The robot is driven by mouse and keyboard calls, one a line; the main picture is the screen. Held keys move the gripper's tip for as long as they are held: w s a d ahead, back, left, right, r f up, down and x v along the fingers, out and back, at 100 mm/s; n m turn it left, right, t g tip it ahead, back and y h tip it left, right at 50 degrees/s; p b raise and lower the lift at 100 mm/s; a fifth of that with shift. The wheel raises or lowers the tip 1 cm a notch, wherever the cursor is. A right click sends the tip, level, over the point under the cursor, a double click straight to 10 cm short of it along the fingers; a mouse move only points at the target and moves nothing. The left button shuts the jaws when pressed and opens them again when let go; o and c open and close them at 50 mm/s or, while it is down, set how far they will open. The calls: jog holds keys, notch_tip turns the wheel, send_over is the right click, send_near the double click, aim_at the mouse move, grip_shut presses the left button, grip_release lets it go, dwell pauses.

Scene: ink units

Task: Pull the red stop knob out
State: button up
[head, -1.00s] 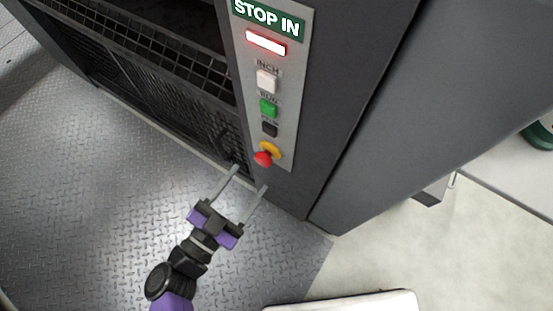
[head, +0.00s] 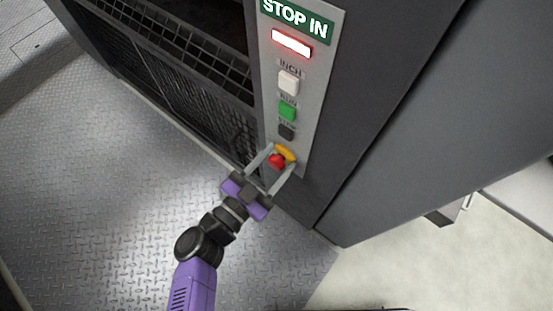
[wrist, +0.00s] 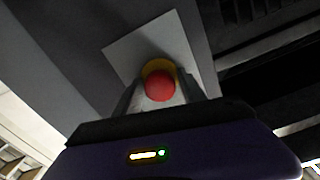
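The red stop knob (head: 276,161) sits on a yellow collar (head: 286,153) at the bottom of the grey control panel (head: 309,118). A green sign (head: 297,19) above reads "STOP IN", with a lit red-edged lamp (head: 292,44) under it. My gripper (head: 279,160) is open, with one finger on each side of the knob. In the wrist view the knob (wrist: 160,85) lies centred between the fingers, in front of its yellow collar. I cannot tell whether the fingers touch it.
A white INCH button (head: 289,83), a green RUN button (head: 287,111) and a dark button (head: 286,132) are above the knob. A dark mesh guard (head: 190,105) is to the left. Treadplate floor (head: 110,200) lies open at lower left.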

grip_shut()
jog(key=shift+v, duration=0.9)
jog(key=shift+o, duration=2)
grip_release()
jog(key=shift+s+a, duration=0.1)
jog(key=p+v, duration=0.1)
jog(key=v, duration=0.6)
jog(key=shift+s+a, duration=0.2)
jog(key=shift+s, duration=0.05)
